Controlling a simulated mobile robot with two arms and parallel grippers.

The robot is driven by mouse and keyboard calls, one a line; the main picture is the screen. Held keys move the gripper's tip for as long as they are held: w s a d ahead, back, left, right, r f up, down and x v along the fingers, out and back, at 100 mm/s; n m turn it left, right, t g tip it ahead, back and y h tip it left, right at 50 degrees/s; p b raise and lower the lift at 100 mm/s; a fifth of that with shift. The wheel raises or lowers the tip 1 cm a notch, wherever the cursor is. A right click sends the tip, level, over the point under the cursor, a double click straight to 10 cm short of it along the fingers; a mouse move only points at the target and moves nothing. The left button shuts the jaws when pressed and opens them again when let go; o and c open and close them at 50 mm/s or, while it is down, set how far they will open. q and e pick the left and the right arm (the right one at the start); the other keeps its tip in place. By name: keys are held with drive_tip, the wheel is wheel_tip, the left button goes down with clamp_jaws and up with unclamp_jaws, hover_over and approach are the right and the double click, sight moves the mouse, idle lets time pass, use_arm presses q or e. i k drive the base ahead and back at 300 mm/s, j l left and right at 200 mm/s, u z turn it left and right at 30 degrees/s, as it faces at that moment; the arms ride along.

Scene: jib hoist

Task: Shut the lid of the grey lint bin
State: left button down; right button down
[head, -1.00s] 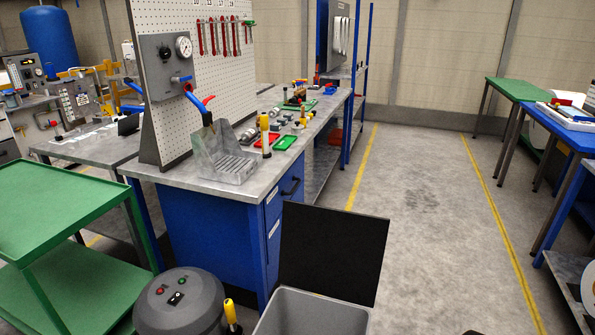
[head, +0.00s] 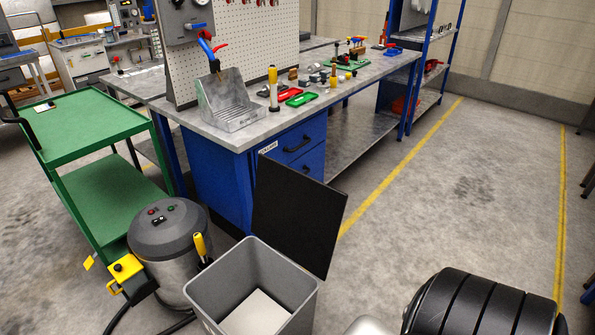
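The grey lint bin (head: 222,289) stands on the floor at the bottom middle of the head view. Its top is open, and I see down to a pale bottom inside. Its black lid (head: 296,213) stands up, tilted, along the far right side of the rim, with its flat face towards me. Neither of my grippers shows in the head view, so I cannot see whether they are open or shut. Nothing is seen touching the lid.
A round grey machine (head: 168,240) with buttons stands close left of the bin, with a yellow-handled tool (head: 200,246) between them. A green cart (head: 95,125) is further left. A blue workbench (head: 220,180) stands behind the lid.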

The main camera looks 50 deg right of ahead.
sight(299, 214)
drive_tip(key=l+u, duration=0.1)
drive_tip(key=l, duration=0.3)
drive_tip(key=l+u, duration=0.15)
drive_tip(key=l, duration=0.3)
drive_tip(key=k+l+u, duration=0.1)
drive_tip(key=l, duration=0.3)
drive_tip(key=k+l+u, duration=0.15)
drive_tip(key=l, duration=0.25)
drive_tip(key=l+u, duration=0.1)
drive_tip(key=l, duration=0.3)
drive_tip(key=k+l+u, duration=0.15)
drive_tip(key=l, duration=0.2)
drive_tip(key=k+l+u, duration=0.1)
drive_tip(key=l, duration=0.3)
